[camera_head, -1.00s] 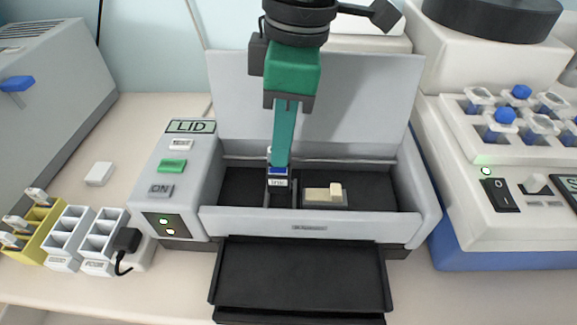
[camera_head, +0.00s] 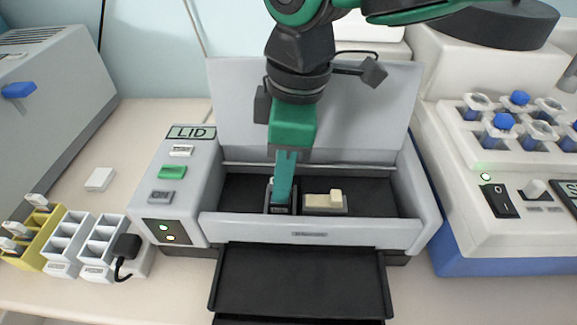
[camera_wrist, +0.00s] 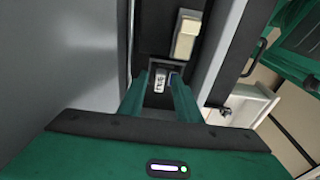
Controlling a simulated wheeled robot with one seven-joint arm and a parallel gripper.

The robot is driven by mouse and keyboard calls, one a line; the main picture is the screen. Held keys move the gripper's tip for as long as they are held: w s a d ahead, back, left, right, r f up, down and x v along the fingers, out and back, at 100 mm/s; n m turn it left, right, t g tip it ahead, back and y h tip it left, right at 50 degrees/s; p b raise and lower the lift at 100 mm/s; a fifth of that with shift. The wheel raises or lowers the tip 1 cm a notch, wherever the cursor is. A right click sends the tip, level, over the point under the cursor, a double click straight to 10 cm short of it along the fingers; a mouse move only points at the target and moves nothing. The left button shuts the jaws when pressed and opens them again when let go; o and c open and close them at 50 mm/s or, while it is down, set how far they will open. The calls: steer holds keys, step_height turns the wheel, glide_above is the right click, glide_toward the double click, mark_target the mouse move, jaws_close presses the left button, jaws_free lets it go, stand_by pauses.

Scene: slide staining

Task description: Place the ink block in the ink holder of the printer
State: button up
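The printer (camera_head: 309,231) stands in the middle with its lid raised. My gripper (camera_head: 282,201) reaches down into its open bay, over the ink holder (camera_head: 267,201) at left of centre. The ink block (camera_head: 281,210) is between my fingertips and low in the holder; its pale label shows, and my fingers hide most of the rest. In the wrist view my gripper (camera_wrist: 160,82) has a finger on each side of the ink block (camera_wrist: 159,84), and looks shut on it. How deep the block sits is hard to tell.
A cream block (camera_head: 318,202) sits in the bay just right of my gripper. The raised lid (camera_head: 235,95) stands close behind my arm. A black tray (camera_head: 300,275) juts out in front. Small racks (camera_head: 103,240) stand at left, and a machine with bottles (camera_head: 470,205) at right.

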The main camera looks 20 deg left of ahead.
step_height(320, 180, up, 12)
steer(key=d, duration=0.1)
steer(key=shift+w+d+r, duration=0.15)
steer(key=shift+w, duration=0.05)
stand_by(0.5)
stand_by(0.3)
